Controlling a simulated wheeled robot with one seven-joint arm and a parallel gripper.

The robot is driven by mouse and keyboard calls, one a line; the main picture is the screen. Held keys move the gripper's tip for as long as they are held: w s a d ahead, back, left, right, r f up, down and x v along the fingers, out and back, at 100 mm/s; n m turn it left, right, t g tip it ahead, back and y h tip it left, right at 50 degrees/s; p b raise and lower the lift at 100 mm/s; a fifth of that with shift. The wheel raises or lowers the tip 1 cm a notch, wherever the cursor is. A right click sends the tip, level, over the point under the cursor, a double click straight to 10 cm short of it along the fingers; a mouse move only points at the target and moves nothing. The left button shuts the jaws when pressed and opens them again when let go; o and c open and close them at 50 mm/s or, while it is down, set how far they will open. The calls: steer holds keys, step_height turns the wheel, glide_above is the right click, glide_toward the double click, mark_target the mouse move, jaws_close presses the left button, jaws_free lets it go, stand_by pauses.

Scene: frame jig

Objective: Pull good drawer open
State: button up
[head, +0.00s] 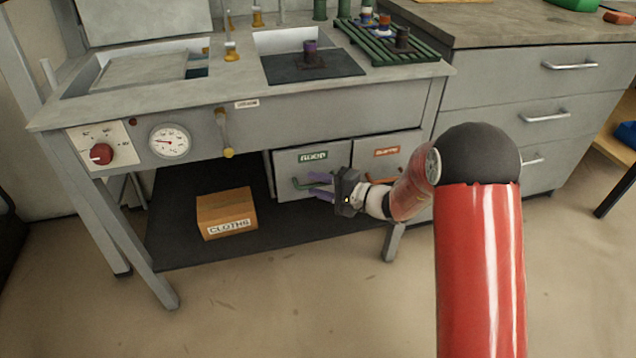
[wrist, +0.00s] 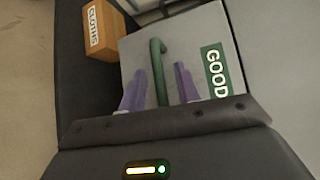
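The good drawer (head: 340,153) is a grey front with a green GOOD label, under the bench, and it looks shut. It also shows in the wrist view (wrist: 205,48). Its green bar handle (head: 303,184) is partly hidden by my gripper in the head view. My gripper (head: 318,186) is in front of the drawer with its purple fingers pointing at the handle. In the wrist view the fingers (wrist: 158,85) are apart, with the green handle (wrist: 158,70) lying between them. I see a gap on the right side of the handle; contact on the left side is unclear.
A second drawer (head: 392,150) with an orange label is just right of the good drawer. A cardboard CLOTHS box (head: 226,213) stands on the dark lower shelf (head: 285,232) to the left. A bench leg (head: 393,243) stands below my wrist.

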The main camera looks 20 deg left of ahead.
steer(key=shift+a, duration=0.2)
steer(key=shift+c, duration=0.2)
jaws_close()
